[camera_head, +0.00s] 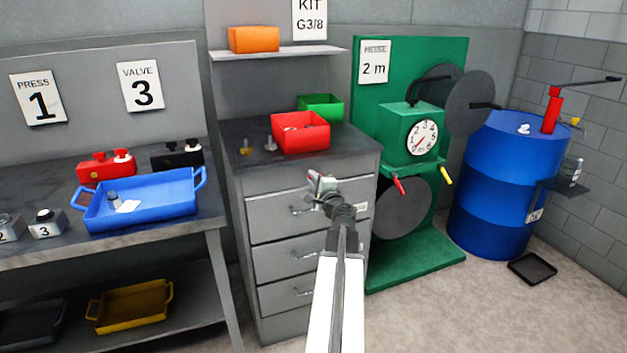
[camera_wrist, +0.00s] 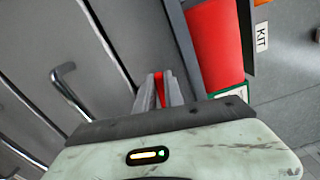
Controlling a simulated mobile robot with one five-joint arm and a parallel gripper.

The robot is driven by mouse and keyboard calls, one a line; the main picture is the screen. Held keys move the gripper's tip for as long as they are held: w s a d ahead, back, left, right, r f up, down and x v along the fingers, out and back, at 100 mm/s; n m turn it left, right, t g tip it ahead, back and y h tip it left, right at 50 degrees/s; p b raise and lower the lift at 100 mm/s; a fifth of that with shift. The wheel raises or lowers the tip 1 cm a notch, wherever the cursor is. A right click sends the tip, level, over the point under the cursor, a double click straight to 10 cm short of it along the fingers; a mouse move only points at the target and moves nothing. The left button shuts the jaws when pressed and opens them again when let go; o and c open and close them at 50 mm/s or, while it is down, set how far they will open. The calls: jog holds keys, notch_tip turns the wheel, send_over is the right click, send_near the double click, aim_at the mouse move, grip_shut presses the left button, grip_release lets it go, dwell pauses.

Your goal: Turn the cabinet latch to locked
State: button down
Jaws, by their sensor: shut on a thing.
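The drawer cabinet (camera_head: 268,215) stands in the middle of the head view, with its drawer fronts and bar handles facing me. My gripper (camera_head: 318,181) is at the front of its top drawer, just below the worktop. In the wrist view my gripper (camera_wrist: 160,90) has its two fingers close together on a narrow red piece (camera_wrist: 159,88), which looks like the cabinet latch. Only a thin strip of it shows between the fingers. Its base and its turned position are hidden by my gripper, so I cannot tell whether it is at locked.
A red bin (camera_head: 300,138) and a green bin (camera_head: 322,106) stand on the cabinet top. A drawer handle (camera_wrist: 72,90) is left of my fingers in the wrist view. A green hose stand (camera_head: 430,262) is right, a bench with a blue tray (camera_head: 140,207) left.

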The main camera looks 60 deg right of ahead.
jog(key=shift+a+f+n, duration=0.1)
jog(key=shift+f+n, duration=0.1)
jog(key=shift+n, duration=0.7)
jog(key=c, duration=1.4)
grip_release()
jog(key=shift+c, duration=0.2)
